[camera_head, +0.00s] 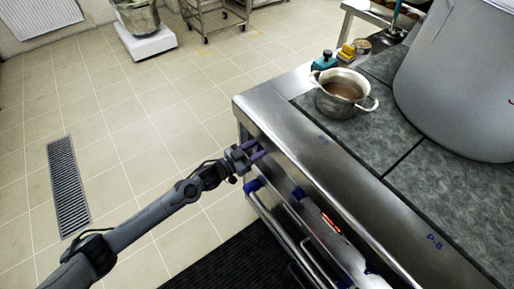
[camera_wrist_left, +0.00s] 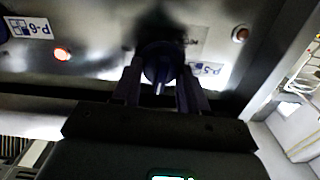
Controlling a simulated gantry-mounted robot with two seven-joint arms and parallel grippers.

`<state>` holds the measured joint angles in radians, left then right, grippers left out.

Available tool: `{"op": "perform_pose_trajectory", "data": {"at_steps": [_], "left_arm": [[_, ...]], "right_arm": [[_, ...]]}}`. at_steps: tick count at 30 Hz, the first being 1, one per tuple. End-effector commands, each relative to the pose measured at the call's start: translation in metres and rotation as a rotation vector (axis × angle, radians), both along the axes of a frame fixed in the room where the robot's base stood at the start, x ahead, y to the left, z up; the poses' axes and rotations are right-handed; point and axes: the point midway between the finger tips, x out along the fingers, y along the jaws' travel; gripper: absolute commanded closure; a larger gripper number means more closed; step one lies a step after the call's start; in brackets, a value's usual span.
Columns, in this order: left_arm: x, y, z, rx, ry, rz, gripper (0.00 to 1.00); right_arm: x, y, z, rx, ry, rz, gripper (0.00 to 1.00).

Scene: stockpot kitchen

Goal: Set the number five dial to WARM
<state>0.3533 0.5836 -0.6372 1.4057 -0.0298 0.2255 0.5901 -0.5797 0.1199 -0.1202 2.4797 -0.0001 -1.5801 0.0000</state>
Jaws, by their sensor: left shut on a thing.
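The number five dial (camera_wrist_left: 158,62) is a dark blue round knob on the steel front panel, beside a label ending in 5 (camera_wrist_left: 208,69). My left gripper (camera_wrist_left: 159,92) has its two fingers on either side of the dial and is shut on it. A thin pale line shows on the knob between the fingers; the dial's setting cannot be read. In the head view my left gripper (camera_head: 259,152) is at the left end of the stove front, and its fingers hide the dial. My right gripper is not in view.
Other blue knobs (camera_head: 298,193) and a rail (camera_head: 280,238) run along the stove front. A red lamp (camera_wrist_left: 62,54) glows by the P-6 label (camera_wrist_left: 32,27). A small pot (camera_head: 340,101) and a large stockpot (camera_head: 462,85) stand on top.

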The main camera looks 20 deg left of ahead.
Motion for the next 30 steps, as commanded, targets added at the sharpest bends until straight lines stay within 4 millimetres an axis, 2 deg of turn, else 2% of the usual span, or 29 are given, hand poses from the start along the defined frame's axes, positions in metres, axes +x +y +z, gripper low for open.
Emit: {"op": "perform_pose_trajectory", "data": {"at_steps": [15,30], "left_arm": [[-0.001,-0.001,0.001,0.356,-0.234,0.001,0.87],[-0.002,-0.002,-0.001,0.664,-0.435,0.0,0.87]], "right_arm": [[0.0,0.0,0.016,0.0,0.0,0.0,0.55],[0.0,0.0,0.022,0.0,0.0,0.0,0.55]]}}
